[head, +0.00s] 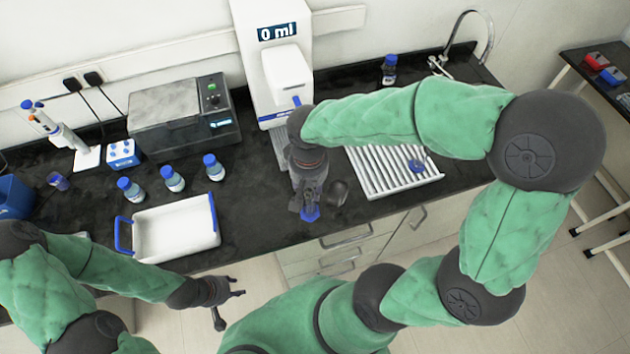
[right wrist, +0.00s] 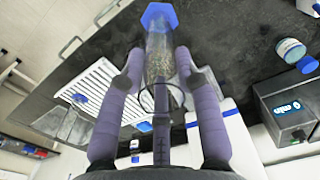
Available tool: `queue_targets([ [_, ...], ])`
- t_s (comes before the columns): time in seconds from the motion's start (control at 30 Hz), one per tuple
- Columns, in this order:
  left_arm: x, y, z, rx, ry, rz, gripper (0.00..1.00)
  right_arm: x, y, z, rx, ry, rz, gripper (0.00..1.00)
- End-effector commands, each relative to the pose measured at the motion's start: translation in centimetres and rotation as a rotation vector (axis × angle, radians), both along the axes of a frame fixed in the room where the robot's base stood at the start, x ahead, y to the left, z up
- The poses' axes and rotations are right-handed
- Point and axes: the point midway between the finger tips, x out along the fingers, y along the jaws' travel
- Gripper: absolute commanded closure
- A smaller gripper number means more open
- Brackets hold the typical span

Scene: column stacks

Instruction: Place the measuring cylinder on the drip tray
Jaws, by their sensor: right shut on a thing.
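The measuring cylinder (right wrist: 158,45) is clear with a blue hexagonal base. My right gripper (right wrist: 157,80) is shut on it in the right wrist view. In the head view its blue base (head: 310,214) shows just below my right gripper (head: 308,196), over the counter's front edge; the rest is mostly hidden. The drip tray (head: 279,147) is a narrow pale tray at the foot of the white dispenser (head: 262,45), partly hidden by my right arm and behind the gripper. My left gripper (head: 231,302) is open and empty in front of the counter.
A white ribbed rack (head: 382,180) with a blue-based item lies right of the cylinder. A white tub (head: 176,232) with blue handles, blue-capped bottles (head: 172,180) and a grey machine (head: 182,115) stand left. Dark counter is free between tub and dispenser.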

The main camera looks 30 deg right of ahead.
Motion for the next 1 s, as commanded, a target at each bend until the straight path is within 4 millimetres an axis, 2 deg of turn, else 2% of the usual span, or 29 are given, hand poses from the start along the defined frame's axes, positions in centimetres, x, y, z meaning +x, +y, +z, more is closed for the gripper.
queue_targets([
  [0.2, 0.0, 0.0, 0.0, 0.000, 0.000, 0.000, 0.60, 3.4, -2.9, -2.4, -0.001, 0.005, -0.003, 1.00],
  [0.4, 0.0, 0.0, -0.3, 0.000, 0.000, 0.000, 0.60, 5.4, -4.5, -5.5, 0.000, 0.003, -0.001, 1.00],
  [0.73, 0.0, 0.0, -0.3, 0.000, 0.000, 0.000, 0.60, 6.7, -5.5, -7.4, -0.001, 0.001, 0.001, 1.00],
  [1.0, 0.0, 0.0, -0.5, 0.000, 0.000, 0.000, 0.60, 6.9, -5.7, -10.6, 0.000, 0.002, 0.000, 1.00],
])
